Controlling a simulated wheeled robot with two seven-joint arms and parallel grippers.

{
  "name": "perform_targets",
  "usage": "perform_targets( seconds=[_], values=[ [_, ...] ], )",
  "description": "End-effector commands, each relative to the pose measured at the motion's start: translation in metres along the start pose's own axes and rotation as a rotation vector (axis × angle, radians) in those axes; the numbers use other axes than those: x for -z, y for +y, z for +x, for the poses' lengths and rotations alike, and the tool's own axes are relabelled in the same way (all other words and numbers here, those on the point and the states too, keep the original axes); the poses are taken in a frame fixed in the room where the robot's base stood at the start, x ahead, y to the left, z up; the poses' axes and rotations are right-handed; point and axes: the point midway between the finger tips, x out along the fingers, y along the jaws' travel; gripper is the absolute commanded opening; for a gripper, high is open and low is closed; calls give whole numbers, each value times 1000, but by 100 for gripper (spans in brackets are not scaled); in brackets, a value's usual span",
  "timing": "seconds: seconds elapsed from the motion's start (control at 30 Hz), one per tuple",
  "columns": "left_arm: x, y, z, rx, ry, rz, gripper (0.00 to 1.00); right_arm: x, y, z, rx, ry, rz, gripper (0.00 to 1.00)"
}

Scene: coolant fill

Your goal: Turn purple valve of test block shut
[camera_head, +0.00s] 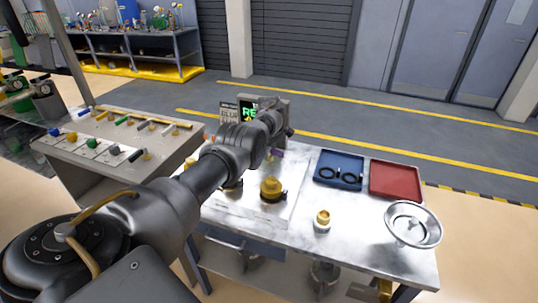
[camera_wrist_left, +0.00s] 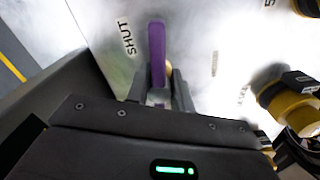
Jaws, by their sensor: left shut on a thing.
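The purple valve handle (camera_wrist_left: 157,50) stands between the fingers of my left gripper (camera_wrist_left: 160,93) in the left wrist view. The gripper is shut on it. The handle's free end lies beside the printed word SHUT (camera_wrist_left: 126,39). In the head view only a small purple bit of the handle (camera_head: 278,153) shows below my left gripper (camera_head: 284,135), whose fingertips are mostly hidden. The test block (camera_head: 293,192) is a pale metal plate on the bench, partly covered by my left arm. My right gripper is not in view.
Yellow-capped fittings (camera_head: 271,188) stand on the block, one close to the gripper in the wrist view (camera_wrist_left: 290,104). A display with green letters (camera_head: 249,112) is behind. A blue tray with black rings (camera_head: 325,159), a red tray (camera_head: 396,168) and a metal dish (camera_head: 432,238) are right.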

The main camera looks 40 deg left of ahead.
Motion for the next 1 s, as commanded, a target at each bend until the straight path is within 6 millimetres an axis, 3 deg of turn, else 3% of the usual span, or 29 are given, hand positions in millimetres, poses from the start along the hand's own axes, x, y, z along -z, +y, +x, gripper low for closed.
perform_targets(
  seconds=[0.33, 0.9, 0.93, 1.0],
  values=[
    [0, 1, 0, -1, 1, -143, 0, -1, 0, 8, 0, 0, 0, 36],
    [0, 1, -1, -2, 1, -171, 0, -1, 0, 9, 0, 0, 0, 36],
    [0, 1, -1, -2, 1, -171, 25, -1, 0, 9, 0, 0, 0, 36],
    [0, 1, -1, -2, 1, -170, 35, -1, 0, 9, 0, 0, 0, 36]
  ],
)
